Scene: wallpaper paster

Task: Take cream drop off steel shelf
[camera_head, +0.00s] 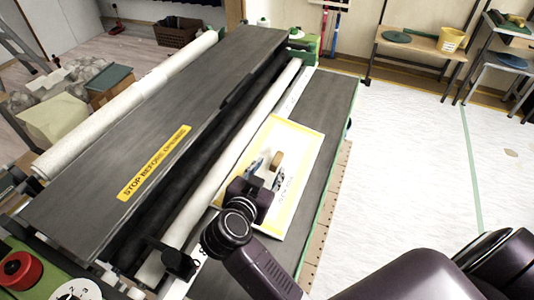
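The cream drop (300,150) is a pale sheet with a yellow border, lying flat on the dark grey steel shelf (335,100) on the machine's right side. A small tan block (277,159) shows on the sheet. My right gripper (267,170) reaches over the sheet from the lower right. Its fingers look spread, with the tan block close to their tips; I cannot tell whether they touch it. The gripper and wrist hide the lower left part of the sheet. My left gripper is not in view.
The pasting machine has a long white roller (225,165) left of the shelf and a grey cover with a yellow "STOP BEFORE OPENING" label (154,163). A red button (16,268) is at lower left. A wooden bench (415,45) stands at the back right. Pale floor at right is mostly clear.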

